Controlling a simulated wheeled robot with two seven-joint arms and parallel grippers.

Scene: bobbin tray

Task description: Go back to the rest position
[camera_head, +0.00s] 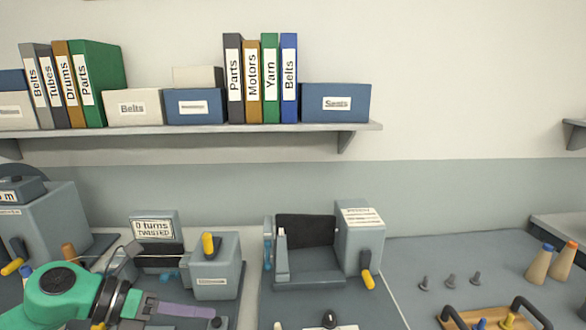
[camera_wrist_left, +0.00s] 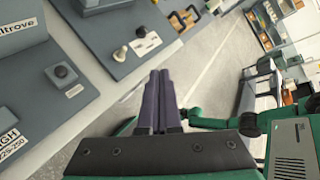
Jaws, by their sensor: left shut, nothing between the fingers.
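My left gripper (camera_head: 184,310) comes in at the lower left of the head view, at the end of a green arm, over the front of the bench. In the left wrist view its two purple fingers (camera_wrist_left: 157,100) lie together, shut, with nothing between them. A wooden tray (camera_head: 490,318) with dark handles is cut off at the lower right of the head view, with small yellow and blue pieces in it. My right gripper does not show in the head view.
Grey machines stand along the bench: one with a "0 turns twisted" sign (camera_head: 153,229), one with a dark panel (camera_head: 305,230). Several small dark pegs (camera_head: 450,281) and two cones (camera_head: 540,264) are at the right. A shelf (camera_head: 200,129) with binders and boxes hangs above.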

